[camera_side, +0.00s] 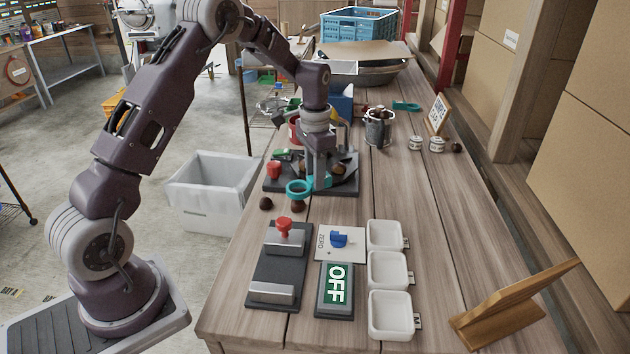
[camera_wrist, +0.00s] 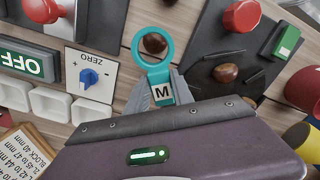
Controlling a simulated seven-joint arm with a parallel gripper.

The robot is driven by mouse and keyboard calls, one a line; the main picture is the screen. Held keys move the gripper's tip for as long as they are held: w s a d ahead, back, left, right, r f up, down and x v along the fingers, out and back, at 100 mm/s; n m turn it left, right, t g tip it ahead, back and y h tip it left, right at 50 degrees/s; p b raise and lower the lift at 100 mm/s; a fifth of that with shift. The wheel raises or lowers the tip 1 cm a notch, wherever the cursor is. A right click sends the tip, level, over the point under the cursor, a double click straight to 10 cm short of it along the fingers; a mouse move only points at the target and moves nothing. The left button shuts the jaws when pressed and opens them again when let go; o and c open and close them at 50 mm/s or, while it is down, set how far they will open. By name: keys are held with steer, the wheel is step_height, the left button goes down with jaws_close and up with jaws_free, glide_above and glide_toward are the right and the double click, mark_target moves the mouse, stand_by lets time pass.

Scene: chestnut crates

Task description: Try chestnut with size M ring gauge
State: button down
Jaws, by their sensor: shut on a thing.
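My gripper (camera_side: 316,184) is shut on the handle of a teal ring gauge (camera_side: 299,186). In the wrist view the gauge (camera_wrist: 141,65) carries a white label with a black M. A brown chestnut (camera_side: 298,206) sits on the table just below the ring in the side view. In the wrist view a chestnut (camera_wrist: 154,43) shows through the ring's opening. The ring appears to be above it, and I cannot tell whether they touch. Another chestnut (camera_side: 266,203) lies on the table to the left.
A dark rack (camera_side: 345,187) with chestnuts stands behind the gripper. In front are a dark device with a red knob (camera_side: 284,226), a ZERO panel (camera_side: 325,251), an OFF sign (camera_side: 335,288) and white trays (camera_side: 390,273). A metal pot (camera_side: 379,132) stands farther back.

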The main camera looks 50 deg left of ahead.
steer(key=shift+r, duration=2)
